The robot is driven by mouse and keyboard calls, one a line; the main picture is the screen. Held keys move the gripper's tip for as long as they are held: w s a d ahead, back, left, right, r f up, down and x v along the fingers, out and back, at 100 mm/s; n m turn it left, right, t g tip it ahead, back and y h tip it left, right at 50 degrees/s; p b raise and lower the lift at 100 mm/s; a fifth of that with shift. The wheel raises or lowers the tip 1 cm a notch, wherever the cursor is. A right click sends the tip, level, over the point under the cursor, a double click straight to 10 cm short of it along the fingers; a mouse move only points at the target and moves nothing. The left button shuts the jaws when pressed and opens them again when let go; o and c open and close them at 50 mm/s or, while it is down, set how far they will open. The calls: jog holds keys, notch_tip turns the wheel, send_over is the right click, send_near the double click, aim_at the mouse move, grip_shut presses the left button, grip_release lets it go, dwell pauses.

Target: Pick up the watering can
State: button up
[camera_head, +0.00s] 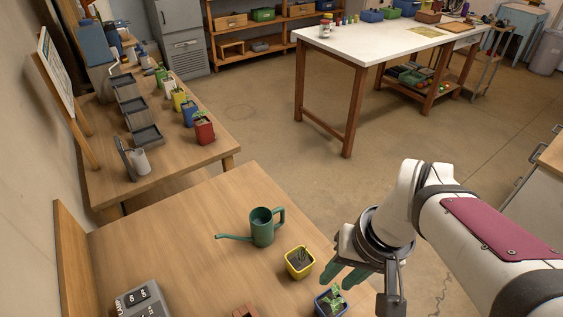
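A green watering can (262,228) stands upright on the near wooden table (160,225). Its long spout points left and its handle is on the right. My gripper (352,274) is at the table's right edge, to the right of the can and apart from it. Its green fingertips point down and left, and nothing shows held between them. The fingers are partly hidden by the gripper body, and I cannot tell how far apart they are.
A yellow pot (299,263) stands between the can and my gripper. A blue pot with a seedling (332,302) is just below my fingertips. A grey switch box (140,300) lies at the front left. The table left of the can is clear.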

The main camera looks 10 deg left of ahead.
jog(key=w+a+f+n+t+y, duration=0.1)
jog(key=w+a+f+n, duration=0.15)
jog(key=w, duration=0.45)
jog(key=w+a+f+n, duration=0.1)
jog(key=w+a+n, duration=0.25)
jog(key=w, duration=0.45)
jog(key=n, duration=0.4)
send_near(283, 218)
jog(key=shift+n+t, duration=0.4)
jog(key=x, duration=1.1)
jog(key=shift+s+f, duration=0.15)
jog(key=shift+f, duration=0.1)
grip_shut()
jog(key=shift+r, duration=0.1)
